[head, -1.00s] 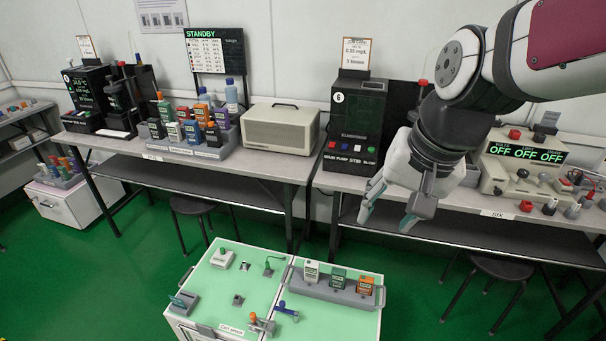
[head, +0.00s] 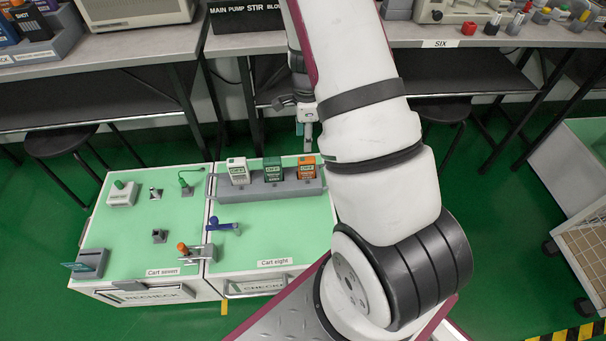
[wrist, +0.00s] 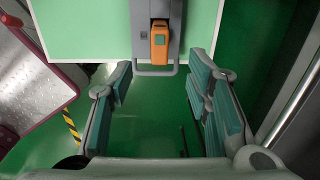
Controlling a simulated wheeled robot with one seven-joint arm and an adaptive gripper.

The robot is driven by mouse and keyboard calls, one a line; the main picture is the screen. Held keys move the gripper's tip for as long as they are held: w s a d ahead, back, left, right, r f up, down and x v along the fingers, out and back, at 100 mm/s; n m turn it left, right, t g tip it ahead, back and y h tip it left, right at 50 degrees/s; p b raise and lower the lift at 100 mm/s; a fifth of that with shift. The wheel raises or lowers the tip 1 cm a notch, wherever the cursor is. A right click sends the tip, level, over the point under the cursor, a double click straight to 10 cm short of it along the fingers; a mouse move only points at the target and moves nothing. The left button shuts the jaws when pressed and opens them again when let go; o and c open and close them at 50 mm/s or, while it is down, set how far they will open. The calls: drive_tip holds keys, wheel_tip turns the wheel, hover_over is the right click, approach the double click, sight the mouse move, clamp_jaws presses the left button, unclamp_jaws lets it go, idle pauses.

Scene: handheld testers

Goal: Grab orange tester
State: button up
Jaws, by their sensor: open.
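The orange tester (head: 306,167) stands upright in the right slot of a grey rack on the green top of cart eight. In the wrist view the orange tester (wrist: 159,45) sits at the end of the grey rack (wrist: 150,69), ahead of my fingers. My gripper (wrist: 160,97) is open and empty, its teal-padded fingers spread to either side with the tester beyond their tips. In the head view my gripper (head: 307,130) shows partly behind my arm, close behind the orange tester. A green tester (head: 272,169) and a white tester (head: 238,171) stand left of it.
Cart seven (head: 140,222) adjoins on the left with small fixtures on top. A blue-handled part (head: 222,226) lies on cart eight, whose front is clear. A grey bench (head: 130,55) with equipment runs behind. A wheeled cart (head: 575,190) stands at the right.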

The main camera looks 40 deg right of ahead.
sight(306, 168)
drive_tip(key=f+b, duration=0.1)
drive_tip(key=f, duration=0.3)
drive_tip(key=f+b, duration=0.2)
drive_tip(key=f, duration=0.2)
drive_tip(key=shift+s+d+f, duration=0.1)
drive_tip(key=shift+d+f, duration=0.1)
drive_tip(key=shift+f, duration=0.05)
drive_tip(key=shift+a+f+b, duration=0.1)
drive_tip(key=shift+f+b, duration=1.65)
drive_tip(key=shift+f, duration=1.3)
drive_tip(key=shift+r, duration=0.1)
clamp_jaws()
